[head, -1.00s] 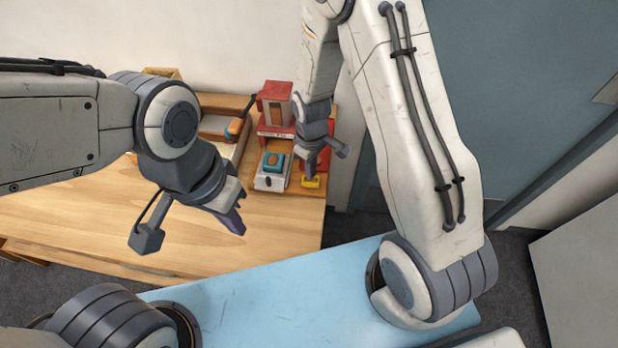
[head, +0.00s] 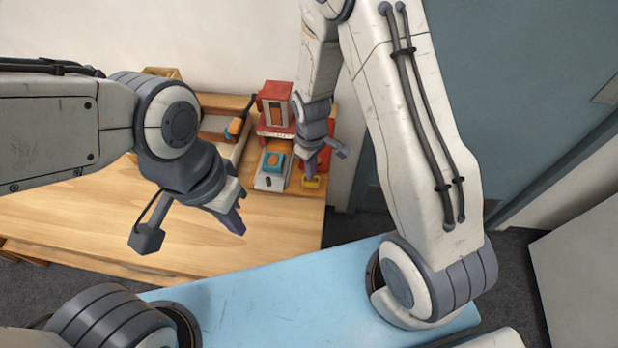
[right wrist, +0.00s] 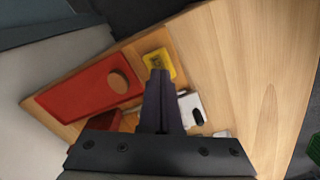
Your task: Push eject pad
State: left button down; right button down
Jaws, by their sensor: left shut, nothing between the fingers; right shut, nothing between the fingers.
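The yellow pad (head: 311,183), which I take to be the eject pad, lies low at the table's right end, in front of the red machine (head: 276,108). My right gripper (head: 311,175) is shut and empty, pointing down, its fingertips at the pad and partly covering it. In the right wrist view the pad (right wrist: 154,62) shows just beyond the shut fingertips (right wrist: 159,76). I cannot tell whether they touch. My left gripper (head: 238,218) is shut and empty above the table's front part.
A white box (head: 268,182) with a blue and brown top stands just left of the pad. A red block with a round brown spot (right wrist: 85,98) lies beside the pad. The wooden table (head: 80,220) is mostly clear at the left and front.

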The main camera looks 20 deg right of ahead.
jog(key=shift+f, duration=0.15)
jog(key=shift+f+b, duration=1)
jog(key=shift+f, duration=0.25)
notch_tip(320, 180, up, 8)
jog(key=p, duration=0.6)
jog(key=shift+r+p, duration=0.15)
jog(key=shift+p, duration=0.25)
